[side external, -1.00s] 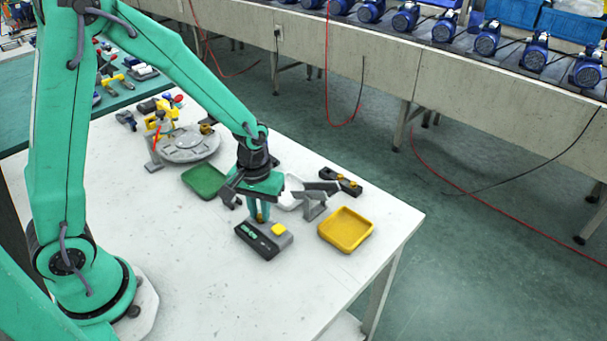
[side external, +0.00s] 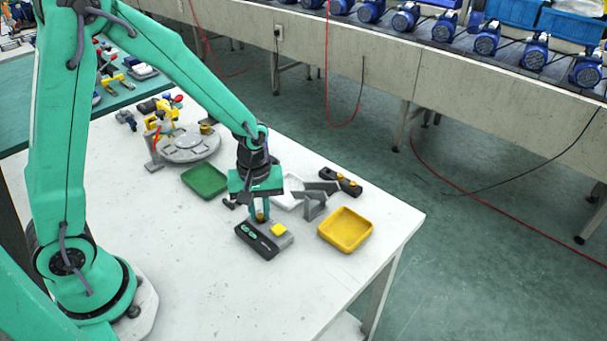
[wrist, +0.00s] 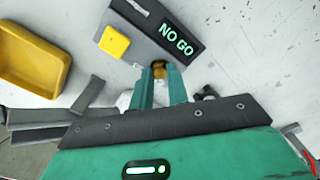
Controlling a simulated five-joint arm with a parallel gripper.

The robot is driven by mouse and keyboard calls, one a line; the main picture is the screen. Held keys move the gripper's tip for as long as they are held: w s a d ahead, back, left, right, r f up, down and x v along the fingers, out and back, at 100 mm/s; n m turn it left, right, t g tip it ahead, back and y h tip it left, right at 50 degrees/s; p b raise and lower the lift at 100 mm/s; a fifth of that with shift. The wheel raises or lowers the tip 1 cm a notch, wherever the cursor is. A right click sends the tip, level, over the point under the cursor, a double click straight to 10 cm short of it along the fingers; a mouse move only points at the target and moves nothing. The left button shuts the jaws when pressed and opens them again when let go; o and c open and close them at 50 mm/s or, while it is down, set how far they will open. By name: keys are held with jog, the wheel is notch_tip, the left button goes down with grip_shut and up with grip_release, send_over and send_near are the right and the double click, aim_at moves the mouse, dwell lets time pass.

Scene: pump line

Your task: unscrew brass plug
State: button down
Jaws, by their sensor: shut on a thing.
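The brass plug (wrist: 159,68) is between my gripper's teal fingertips (wrist: 160,72) in the wrist view, partly hidden by them. My gripper (side external: 259,213) points down and is shut on the plug at the grey gauge block (side external: 283,241). The block has a black panel (wrist: 176,40) with "NO GO" lit in green, and a yellow square (wrist: 115,42) on top. In the side view only a bit of brass (side external: 260,217) shows at the fingertips. How deep the plug sits in the block is hidden.
A yellow tray (side external: 345,229) stands right of the block and a green tray (side external: 204,180) behind left. A grey bracket (side external: 314,207) and a partly hidden white dish (side external: 290,201) are close by. A black holder (side external: 341,182) carries brass pieces. A round grey fixture (side external: 188,154) stands farther back. The front tabletop is clear.

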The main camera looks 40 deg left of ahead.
jog(key=shift+n, duration=0.8)
jog(key=n, duration=0.4)
jog(key=shift+n, duration=1.5)
jog(key=n, duration=0.3)
jog(key=shift+n, duration=2)
jog(key=shift+n, duration=0.3)
